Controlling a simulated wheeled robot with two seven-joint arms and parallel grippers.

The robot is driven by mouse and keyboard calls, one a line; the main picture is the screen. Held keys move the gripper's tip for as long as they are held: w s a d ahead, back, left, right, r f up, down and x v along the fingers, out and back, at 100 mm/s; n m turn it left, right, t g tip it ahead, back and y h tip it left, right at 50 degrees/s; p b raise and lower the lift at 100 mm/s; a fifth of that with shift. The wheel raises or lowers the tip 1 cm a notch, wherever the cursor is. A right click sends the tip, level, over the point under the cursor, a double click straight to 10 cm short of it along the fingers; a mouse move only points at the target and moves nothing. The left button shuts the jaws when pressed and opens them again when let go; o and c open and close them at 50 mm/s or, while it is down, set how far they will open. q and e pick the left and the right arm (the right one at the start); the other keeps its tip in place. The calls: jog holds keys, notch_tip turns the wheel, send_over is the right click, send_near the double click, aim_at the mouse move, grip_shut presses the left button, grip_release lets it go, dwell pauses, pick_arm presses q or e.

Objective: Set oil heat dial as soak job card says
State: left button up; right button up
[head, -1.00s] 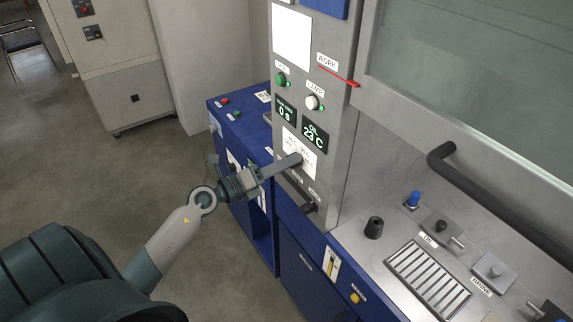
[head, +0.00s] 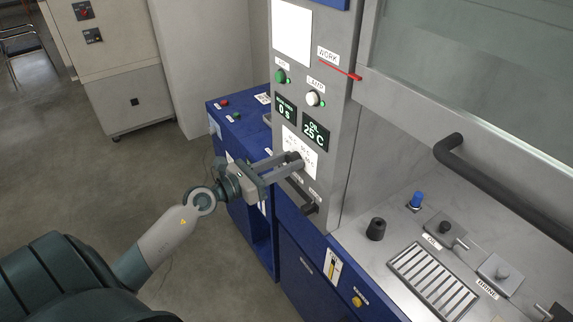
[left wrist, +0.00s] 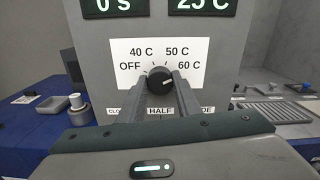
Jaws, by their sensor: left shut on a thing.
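The oil heat dial (left wrist: 160,80) is a round black knob on a white plate (left wrist: 193,55) marked OFF, 40 C, 50 C and 60 C. A small pale mark shows on the knob's right side, toward 60 C, but it is too small to read surely. My left gripper (head: 288,163) is shut on the dial, one finger on each side; its fingers also show in the left wrist view (left wrist: 160,88). The oil display (head: 315,132) above reads 25 C. A white sheet (head: 291,35) higher on the panel shows no readable text. My right gripper is out of view.
A timer display (head: 285,108) reads 0 s. Green (head: 281,76) and white (head: 313,99) buttons sit above. A dark handle (head: 303,202) sticks out below the dial. The hood's bar handle (head: 490,185) and a bench with a grate (head: 432,282) are at right.

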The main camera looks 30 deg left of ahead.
pick_arm(q)
jog(key=shift+f, duration=0.15)
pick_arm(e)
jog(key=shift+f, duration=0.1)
pick_arm(q)
jog(key=o, duration=1.1)
jog(key=shift+c, duration=0.2)
jog(key=shift+s, duration=0.1)
pick_arm(e)
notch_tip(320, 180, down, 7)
jog(key=b, duration=0.7)
pick_arm(q)
jog(key=b+v, duration=0.1)
jog(key=v, duration=1.6)
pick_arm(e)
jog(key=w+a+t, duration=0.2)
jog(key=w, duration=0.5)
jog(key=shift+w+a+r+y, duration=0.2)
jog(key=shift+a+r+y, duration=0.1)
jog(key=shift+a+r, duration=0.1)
pick_arm(q)
jog(key=shift+s+a, duration=0.1)
jog(key=shift+a, duration=0.05)
